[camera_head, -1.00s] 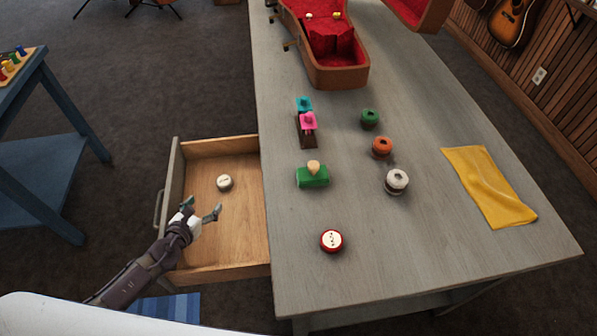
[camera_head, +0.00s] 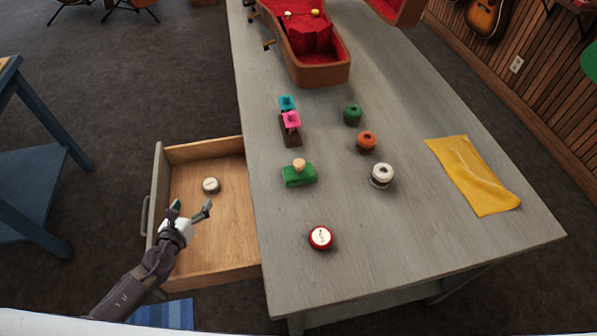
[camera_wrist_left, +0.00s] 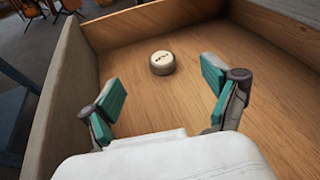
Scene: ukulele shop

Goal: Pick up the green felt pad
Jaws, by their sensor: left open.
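The green felt pad (camera_head: 299,176) lies on the grey table, left of its middle, with a pale wooden knob on top. My left gripper (camera_head: 190,212) is open and empty over the open drawer, to the left of and apart from the pad. It also shows in the left wrist view (camera_wrist_left: 161,100), its teal-padded fingers spread apart. A round white-topped tin (camera_wrist_left: 162,62) lies in the drawer beyond the fingers and shows in the head view too (camera_head: 211,185). The pad is not in the left wrist view. My right gripper is not in view.
The open wooden drawer (camera_head: 215,232) juts from the table's left side. Near the pad are a red-rimmed round tin (camera_head: 321,238), a brown block with pink and teal pieces (camera_head: 291,130), and green, orange and white spools (camera_head: 382,175). A yellow cloth (camera_head: 472,175) lies at right.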

